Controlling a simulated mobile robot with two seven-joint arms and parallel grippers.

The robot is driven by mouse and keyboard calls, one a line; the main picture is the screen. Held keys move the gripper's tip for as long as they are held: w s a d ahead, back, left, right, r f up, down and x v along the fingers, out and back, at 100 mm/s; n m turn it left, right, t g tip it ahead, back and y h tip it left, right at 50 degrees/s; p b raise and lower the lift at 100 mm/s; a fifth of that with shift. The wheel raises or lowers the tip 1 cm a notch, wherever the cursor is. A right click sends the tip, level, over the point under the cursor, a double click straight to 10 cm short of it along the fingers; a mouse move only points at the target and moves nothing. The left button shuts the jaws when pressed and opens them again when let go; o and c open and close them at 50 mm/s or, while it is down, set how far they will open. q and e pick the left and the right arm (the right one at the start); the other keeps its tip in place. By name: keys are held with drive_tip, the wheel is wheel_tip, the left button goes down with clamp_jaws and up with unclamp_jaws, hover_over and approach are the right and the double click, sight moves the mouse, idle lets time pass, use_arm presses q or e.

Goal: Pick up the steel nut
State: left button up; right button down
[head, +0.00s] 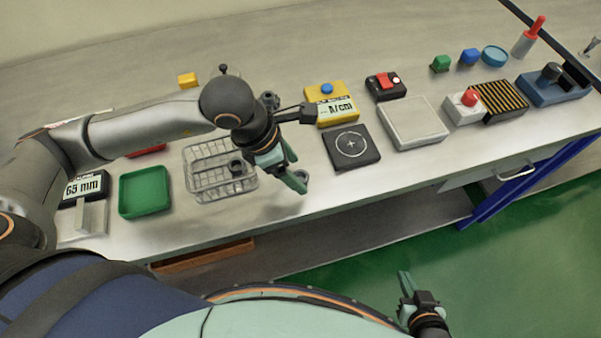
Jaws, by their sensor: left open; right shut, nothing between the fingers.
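A small grey ring-like piece, which looks like the steel nut (303,175), is on the bench near its front edge. My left gripper (295,181) is open and points down right beside it, with its green fingers partly covering it. I cannot tell whether the fingers touch it or stand around it. My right gripper (404,284) is shut and empty, low in front of the bench over the green floor.
A wire basket (205,187) with a dark round part inside stands left of my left gripper, and a green tray (145,192) lies further left. A black pad with a cross mark (351,147), a yellow meter (332,104) and a pale square tray (412,123) stand to the right.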

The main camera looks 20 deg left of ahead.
use_arm(q)
drive_tip(key=shift+x, duration=0.9)
drive_tip(key=shift+c, duration=0.2)
drive_tip(key=shift+r, duration=0.1)
clamp_jaws()
